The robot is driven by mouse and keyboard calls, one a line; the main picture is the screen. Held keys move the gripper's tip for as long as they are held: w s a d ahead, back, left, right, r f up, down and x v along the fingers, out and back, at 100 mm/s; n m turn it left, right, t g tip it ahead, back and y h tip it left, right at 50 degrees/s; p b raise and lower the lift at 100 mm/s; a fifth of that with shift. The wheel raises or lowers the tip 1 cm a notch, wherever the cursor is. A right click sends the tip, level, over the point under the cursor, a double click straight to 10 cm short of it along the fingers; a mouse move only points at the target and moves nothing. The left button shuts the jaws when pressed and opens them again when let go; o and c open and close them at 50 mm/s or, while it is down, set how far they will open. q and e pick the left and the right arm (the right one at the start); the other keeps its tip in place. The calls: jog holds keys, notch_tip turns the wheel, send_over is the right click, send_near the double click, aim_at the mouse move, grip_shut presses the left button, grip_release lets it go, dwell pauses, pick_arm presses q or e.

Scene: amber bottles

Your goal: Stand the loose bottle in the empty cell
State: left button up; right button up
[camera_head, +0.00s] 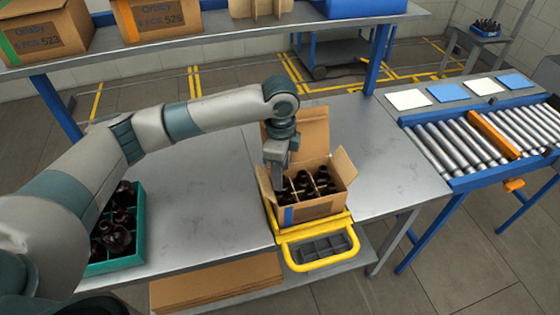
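An open cardboard box (325,207) stands on the metal table with its flaps up. Cardboard dividers split its inside into cells, and several dark amber bottles (321,179) stand in them. My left gripper (278,186) points down at the left side of the box, its fingertips at or just inside the box opening. I cannot tell whether it is open or shut, or whether it holds a bottle. The gripper hides part of the box's left cells, so I cannot make out the empty cell or the loose bottle. My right gripper is out of view.
A teal crate (139,240) of dark bottles stands at the table's left. The box sits by a yellow-framed holder (284,237) at the front edge. A shelf (200,45) with boxes spans the back. The table (385,180) is clear right of the box; a roller conveyor (450,150) lies beyond.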

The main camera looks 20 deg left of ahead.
pick_arm(q)
jog(key=shift+s+f, duration=0.25)
jog(key=shift+f, duration=0.2)
jog(key=shift+s+f, duration=0.2)
jog(key=shift+f, duration=0.25)
jog(key=shift+w+r, duration=0.2)
jog(key=shift+r, duration=0.3)
jog(key=r, duration=0.2)
jog(key=w+r+b, duration=0.1)
jog(key=r, duration=0.1)
notch_tip(320, 180, up, 14)
jog(key=s+b, duration=0.1)
jog(key=b, duration=0.2)
jog(key=shift+a, duration=0.1)
